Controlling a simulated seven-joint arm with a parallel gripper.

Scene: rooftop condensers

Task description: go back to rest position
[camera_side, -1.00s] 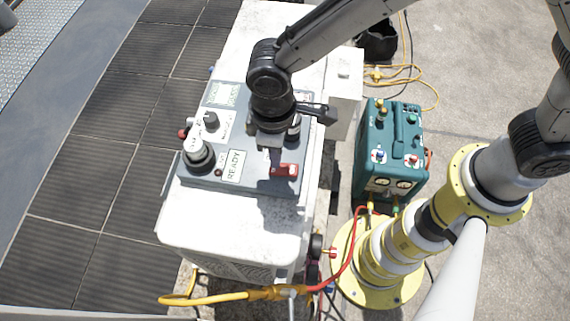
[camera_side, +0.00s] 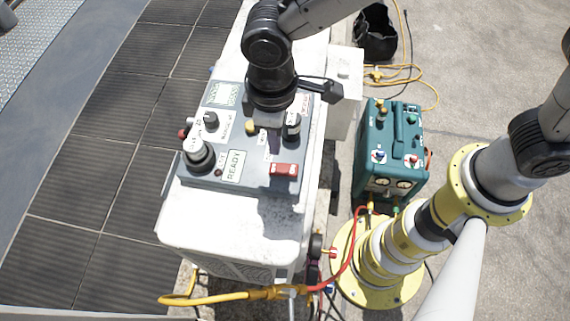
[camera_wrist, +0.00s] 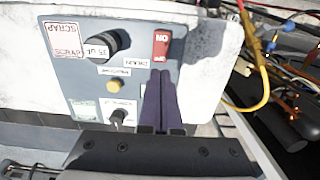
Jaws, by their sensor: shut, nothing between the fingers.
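My gripper (camera_side: 274,146) is over the grey control panel (camera_side: 215,178), its fingers together and empty. In the wrist view my gripper (camera_wrist: 159,75) points at the panel (camera_wrist: 80,82), with its two dark fingers side by side. The fingers look apart from the panel, but the exact gap is hard to judge. The panel carries a red switch (camera_side: 284,169), which also shows in the wrist view (camera_wrist: 161,45) with an ON mark. A yellow button (camera_wrist: 113,86) and a black knob (camera_wrist: 99,46) sit beside the fingers.
The panel lies on a white condenser unit (camera_side: 225,222). A READY label (camera_side: 234,166) and a large round knob (camera_side: 199,154) are at its left. A teal machine (camera_side: 392,150) stands to the right. Yellow and red hoses (camera_side: 215,298) run in front. Dark grilles (camera_side: 75,190) lie left.

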